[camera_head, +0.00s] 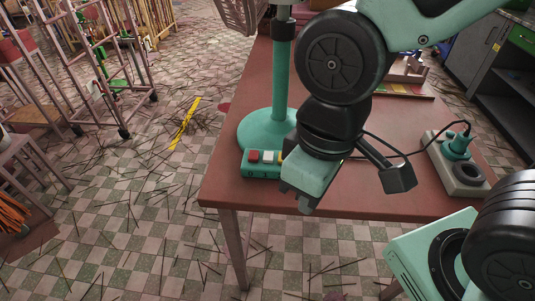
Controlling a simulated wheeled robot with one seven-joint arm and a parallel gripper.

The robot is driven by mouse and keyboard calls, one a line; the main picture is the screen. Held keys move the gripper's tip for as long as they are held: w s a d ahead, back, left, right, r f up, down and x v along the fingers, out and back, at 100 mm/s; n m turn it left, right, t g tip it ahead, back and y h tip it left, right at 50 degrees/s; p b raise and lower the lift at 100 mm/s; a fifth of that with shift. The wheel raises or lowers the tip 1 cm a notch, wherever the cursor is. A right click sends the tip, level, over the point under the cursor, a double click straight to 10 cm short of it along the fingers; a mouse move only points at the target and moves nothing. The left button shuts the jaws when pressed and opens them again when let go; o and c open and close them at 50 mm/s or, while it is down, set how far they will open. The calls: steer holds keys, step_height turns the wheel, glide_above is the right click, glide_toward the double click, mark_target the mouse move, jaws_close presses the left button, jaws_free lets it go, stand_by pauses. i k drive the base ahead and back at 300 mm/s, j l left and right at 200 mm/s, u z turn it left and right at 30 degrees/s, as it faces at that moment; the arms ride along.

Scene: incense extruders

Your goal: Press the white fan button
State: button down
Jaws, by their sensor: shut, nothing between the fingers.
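The white button (268,156) sits on a small teal control box (262,171) at the front of the fan's round base. A red button (253,155) is to its left, and a partly covered yellow button (281,156) is to its right. The teal fan stand (281,75) rises behind, and its head is mostly out of view at the top. My gripper (302,200) is shut and empty, pointing down just right of the control box, near the table's front edge. It hides the box's right end. I cannot tell whether it touches the box.
The red-brown table (400,205) holds a grey power strip (455,168) with a teal plug (457,146) at right, and a wooden tray (402,90) behind my arm. A metal rack (100,60) stands at left. Thin sticks litter the checkered floor.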

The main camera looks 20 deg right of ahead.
mark_target(269, 157)
steer(key=k+j+u, duration=0.3)
steer(key=u, duration=0.15)
steer(key=k+j+u, duration=0.2)
steer(key=j+u, duration=0.2)
